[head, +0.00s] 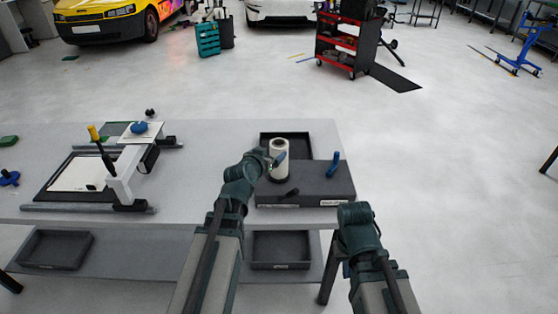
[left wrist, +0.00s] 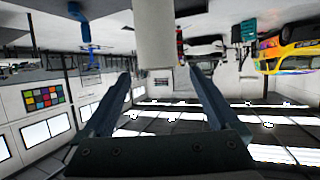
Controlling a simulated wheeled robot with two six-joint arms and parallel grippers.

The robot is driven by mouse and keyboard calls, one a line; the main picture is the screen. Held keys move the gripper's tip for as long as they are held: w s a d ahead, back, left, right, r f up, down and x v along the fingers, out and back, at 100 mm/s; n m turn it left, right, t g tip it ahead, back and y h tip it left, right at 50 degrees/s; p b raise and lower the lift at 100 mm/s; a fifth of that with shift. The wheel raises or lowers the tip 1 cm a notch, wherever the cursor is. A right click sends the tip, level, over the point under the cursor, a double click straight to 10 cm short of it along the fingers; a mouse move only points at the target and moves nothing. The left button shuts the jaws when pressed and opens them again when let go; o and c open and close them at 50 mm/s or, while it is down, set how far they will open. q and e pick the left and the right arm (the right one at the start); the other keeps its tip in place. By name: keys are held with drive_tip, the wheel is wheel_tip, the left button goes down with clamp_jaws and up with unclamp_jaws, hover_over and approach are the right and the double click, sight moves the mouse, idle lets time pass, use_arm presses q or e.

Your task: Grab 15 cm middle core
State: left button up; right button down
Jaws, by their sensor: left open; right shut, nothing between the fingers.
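A white upright roll (head: 279,148) with a hole in its top stands at the grey stepped holder on the right of the table; it looks like the core, though I cannot read its length. In the left wrist view, which is upside down, its pale end (left wrist: 153,35) lies just beyond the fingertips.
The grey holder (head: 320,187) bears labels, a blue-handled tool (head: 333,164) and a small dark object. A black tray (head: 297,137) is behind the roll. A cutting frame (head: 75,172) fills the table's left. Trays sit on the lower shelf. The table middle is clear.

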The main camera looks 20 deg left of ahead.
sight(276, 149)
use_arm(q)
drive_tip(key=b+x, duration=0.2)
drive_tip(key=x, duration=0.4)
drive_tip(key=shift+w+f, duration=0.25)
drive_tip(key=shift+f, duration=0.1)
drive_tip(key=shift+w+b, duration=0.3)
drive_tip(key=shift+w, duration=0.1)
drive_tip(key=b+x, duration=0.1)
drive_tip(key=x, duration=0.1)
drive_tip(key=b+x, duration=0.1)
drive_tip(key=x, duration=0.2)
drive_tip(key=shift+d+f+b, duration=0.2)
drive_tip(key=shift+f+b, duration=0.1)
drive_tip(key=shift+f, duration=0.15)
drive_tip(key=shift+s+r, duration=0.1)
drive_tip(key=shift+c, duration=0.6)
clamp_jaws()
wheel_tip(276, 149, up, 10)
drive_tip(key=p, duration=1)
